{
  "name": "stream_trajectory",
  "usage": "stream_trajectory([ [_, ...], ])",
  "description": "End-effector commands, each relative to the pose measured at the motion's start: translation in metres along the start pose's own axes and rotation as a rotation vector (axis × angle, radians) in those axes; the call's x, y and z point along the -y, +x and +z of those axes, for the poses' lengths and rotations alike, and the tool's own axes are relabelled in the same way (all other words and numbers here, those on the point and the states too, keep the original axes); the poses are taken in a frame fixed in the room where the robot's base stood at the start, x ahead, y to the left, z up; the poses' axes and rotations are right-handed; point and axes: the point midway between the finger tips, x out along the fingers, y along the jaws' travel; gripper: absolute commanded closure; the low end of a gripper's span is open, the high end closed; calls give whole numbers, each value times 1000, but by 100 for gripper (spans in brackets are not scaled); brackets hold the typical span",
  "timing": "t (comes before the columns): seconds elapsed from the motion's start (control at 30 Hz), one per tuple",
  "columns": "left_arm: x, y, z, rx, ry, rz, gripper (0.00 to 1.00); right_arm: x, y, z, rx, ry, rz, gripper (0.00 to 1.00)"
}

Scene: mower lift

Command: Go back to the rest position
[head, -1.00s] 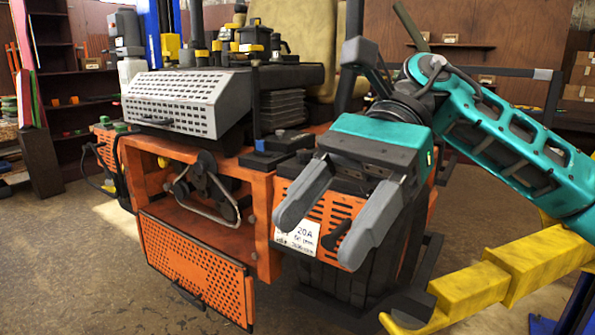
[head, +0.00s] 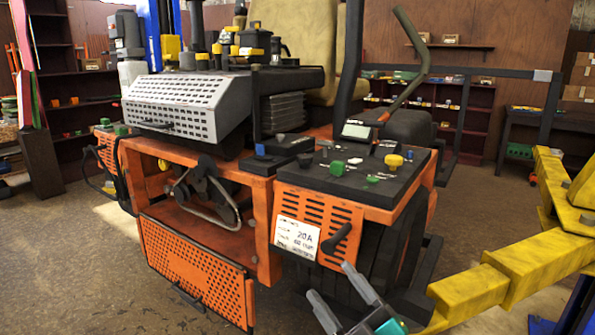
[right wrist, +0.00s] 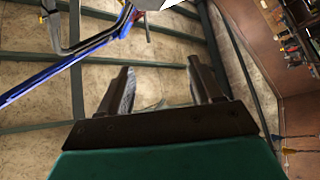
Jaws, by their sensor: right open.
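My right gripper (head: 340,296) is low at the bottom of the head view, in front of the orange mower. It is open and empty. In the right wrist view its two dark fingers (right wrist: 162,88) stand apart with nothing between them. The orange mower (head: 258,215) stands on the floor, with its side panel (head: 350,180) of green and yellow knobs and a small display fully visible. The gripper shows below the white label (head: 298,237) and apart from the panel top. My left gripper is not in view.
A yellow lift arm (head: 490,285) reaches in from the right, close to my right gripper. An orange perforated flap (head: 195,268) hangs open at the mower's front. Shelves (head: 470,115) and a workbench stand at the back. The floor at the left front is clear.

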Motion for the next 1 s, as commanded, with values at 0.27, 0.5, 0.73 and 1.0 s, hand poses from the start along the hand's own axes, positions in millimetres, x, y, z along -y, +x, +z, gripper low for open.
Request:
stream_trajectory([
  [0.27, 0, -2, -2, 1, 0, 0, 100, 74, -158, 97, 679, 477, -34, 35],
  [0.5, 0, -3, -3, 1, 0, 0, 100, 115, -271, 112, 1056, 710, -22, 35],
  [0.73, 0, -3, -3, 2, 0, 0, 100, 123, -297, 111, 1140, 758, -16, 35],
  [1.0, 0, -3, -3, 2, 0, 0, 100, 123, -296, 112, 1137, 755, -17, 35],
])
